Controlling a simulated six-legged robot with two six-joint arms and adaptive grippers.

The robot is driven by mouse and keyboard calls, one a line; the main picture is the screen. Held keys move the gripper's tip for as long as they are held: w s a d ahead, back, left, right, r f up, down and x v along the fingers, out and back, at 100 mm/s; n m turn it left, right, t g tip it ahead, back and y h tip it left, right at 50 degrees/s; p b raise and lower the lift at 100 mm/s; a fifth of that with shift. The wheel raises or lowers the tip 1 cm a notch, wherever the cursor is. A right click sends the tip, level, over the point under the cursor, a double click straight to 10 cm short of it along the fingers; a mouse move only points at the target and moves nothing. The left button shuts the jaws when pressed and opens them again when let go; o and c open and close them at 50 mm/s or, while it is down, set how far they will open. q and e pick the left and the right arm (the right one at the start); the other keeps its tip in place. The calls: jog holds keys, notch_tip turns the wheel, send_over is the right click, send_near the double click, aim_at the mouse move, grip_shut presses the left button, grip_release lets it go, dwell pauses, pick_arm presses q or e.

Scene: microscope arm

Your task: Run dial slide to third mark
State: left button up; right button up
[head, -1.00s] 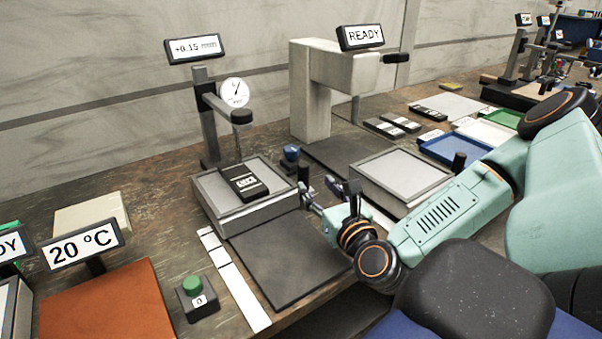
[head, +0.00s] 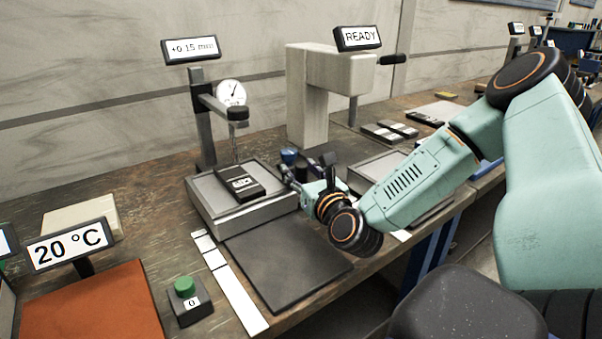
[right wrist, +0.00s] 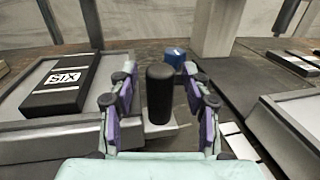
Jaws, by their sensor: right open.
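The dial gauge (head: 232,93) hangs on an arm of a dark stand, above a grey flat-topped block (head: 225,217). A black piece with white labels (head: 238,184) lies on that block; in the right wrist view it (right wrist: 62,85) reads "SIX". My right gripper (head: 296,180) is at the block's right side. In the right wrist view my right gripper (right wrist: 160,105) is open, its fingers either side of an upright black knob (right wrist: 159,93). I see gaps on both sides of the knob. The slide's marks cannot be made out. My left gripper is out of view.
A display (head: 190,49) reads about +0.15 mm. A blue-topped item (head: 289,156) stands just behind the knob. A dark mat (head: 285,262) and a white strip (head: 238,295) lie in front of the block. A green button (head: 185,287) stands at front left. A READY display (head: 358,38) tops another stand.

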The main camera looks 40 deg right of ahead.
jog(key=shift+w+d+f, duration=0.1)
jog(key=shift+f, duration=0.05)
jog(key=shift+c, duration=0.2)
jog(key=shift+a, duration=0.2)
jog(key=c, duration=0.4)
jog(key=shift+d, duration=0.1)
grip_shut()
